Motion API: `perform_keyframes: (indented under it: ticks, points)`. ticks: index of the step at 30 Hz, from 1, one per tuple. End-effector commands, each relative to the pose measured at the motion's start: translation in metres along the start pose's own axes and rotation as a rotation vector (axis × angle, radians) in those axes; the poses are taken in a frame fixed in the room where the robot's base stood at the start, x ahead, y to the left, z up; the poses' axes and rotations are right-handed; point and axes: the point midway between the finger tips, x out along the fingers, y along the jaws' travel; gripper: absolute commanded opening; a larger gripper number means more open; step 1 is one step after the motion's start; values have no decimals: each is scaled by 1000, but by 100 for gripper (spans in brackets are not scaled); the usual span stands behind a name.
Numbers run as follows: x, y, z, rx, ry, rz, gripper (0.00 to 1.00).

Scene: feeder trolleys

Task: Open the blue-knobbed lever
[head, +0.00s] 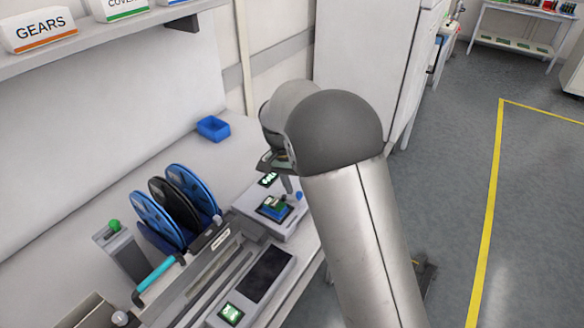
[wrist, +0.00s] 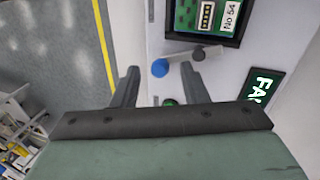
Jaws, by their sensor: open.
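The blue knob (wrist: 160,68) sits at the end of a short grey lever (wrist: 182,58) on a pale test fixture. In the head view the blue knob (head: 298,196) shows at the fixture's right side, beside my arm. My gripper (wrist: 160,71) is open and empty. In the wrist view its two fingertips appear on either side of the blue knob; I cannot tell how far above it they are. In the head view my gripper is mostly hidden behind my arm. The fixture (head: 243,208) holds a green board (wrist: 203,15) marked "No 54" in a black frame.
A lit display (wrist: 262,88) and a green button (wrist: 168,102) lie near the lever. Blue and black reels (head: 160,218), a green-knobbed lever (head: 114,225) and a cyan handle (head: 157,275) stand left on the bench. A blue bin (head: 213,128) is behind. Floor is clear at right.

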Motion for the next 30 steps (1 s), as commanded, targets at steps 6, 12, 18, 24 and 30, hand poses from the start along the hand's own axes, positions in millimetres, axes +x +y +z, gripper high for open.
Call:
perform_keyframes:
  ticks: [6, 12, 18, 24, 30]
  points:
    - [-39, -1, 0, -1, 5, -6, 40]
    - [-89, -1, 0, 0, 4, -5, 40]
    - [-134, 0, 0, 0, 4, -4, 40]
    - [-162, 0, 0, 0, 2, -1, 40]
    - [-170, 0, 0, 0, 1, -1, 40]
